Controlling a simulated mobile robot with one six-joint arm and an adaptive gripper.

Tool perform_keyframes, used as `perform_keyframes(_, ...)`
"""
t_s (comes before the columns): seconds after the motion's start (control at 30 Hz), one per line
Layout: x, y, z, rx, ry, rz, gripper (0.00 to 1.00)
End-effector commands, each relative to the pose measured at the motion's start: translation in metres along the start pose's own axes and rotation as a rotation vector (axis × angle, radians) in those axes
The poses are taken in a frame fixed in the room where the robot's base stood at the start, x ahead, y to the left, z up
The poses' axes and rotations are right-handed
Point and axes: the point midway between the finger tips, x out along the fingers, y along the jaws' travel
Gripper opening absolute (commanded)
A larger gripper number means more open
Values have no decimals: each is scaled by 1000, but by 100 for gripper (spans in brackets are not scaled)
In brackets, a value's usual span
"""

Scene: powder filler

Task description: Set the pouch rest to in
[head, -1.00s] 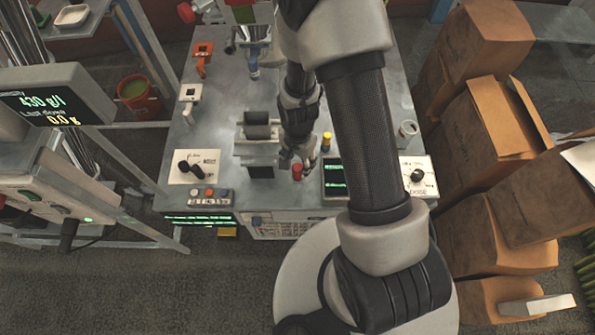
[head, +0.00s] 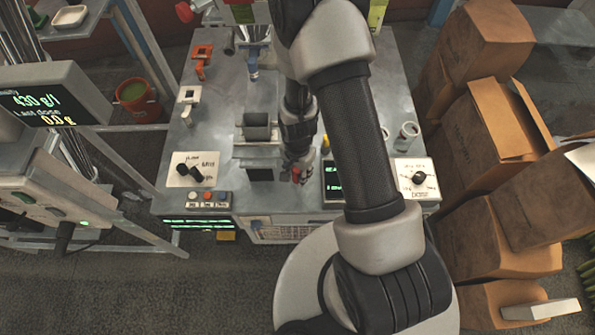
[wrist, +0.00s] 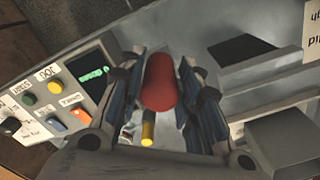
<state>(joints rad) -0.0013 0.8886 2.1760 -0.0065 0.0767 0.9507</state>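A red cylindrical knob (wrist: 160,82) stands between the two fingers of my gripper (wrist: 160,100) in the wrist view. The fingers are spread on both sides of it, with narrow gaps. In the head view my gripper (head: 299,168) is at the red knob (head: 296,175), just right of the grey stand (head: 257,150) with a dark block (head: 256,131) on top. The knob is partly hidden by the gripper. I cannot tell which part is the pouch rest or read its position.
A yellow post (wrist: 148,130) is close behind the knob in the wrist view. A panel with coloured buttons and a screen (wrist: 88,72) is at left there. In the head view a dial panel (head: 415,178) and clear cup (head: 409,131) are at right. Cardboard boxes (head: 500,130) stand beside the bench.

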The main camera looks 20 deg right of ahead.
Motion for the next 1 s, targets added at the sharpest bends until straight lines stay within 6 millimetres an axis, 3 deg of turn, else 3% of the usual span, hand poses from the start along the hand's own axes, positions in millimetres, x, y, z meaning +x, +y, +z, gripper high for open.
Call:
perform_keyframes(0.43,0,0,0,0,0,0,0)
perform_keyframes(0.77,0,0,-1,0,0,0,0)
perform_keyframes(1.0,0,-12,-17,0,2,-3,0)
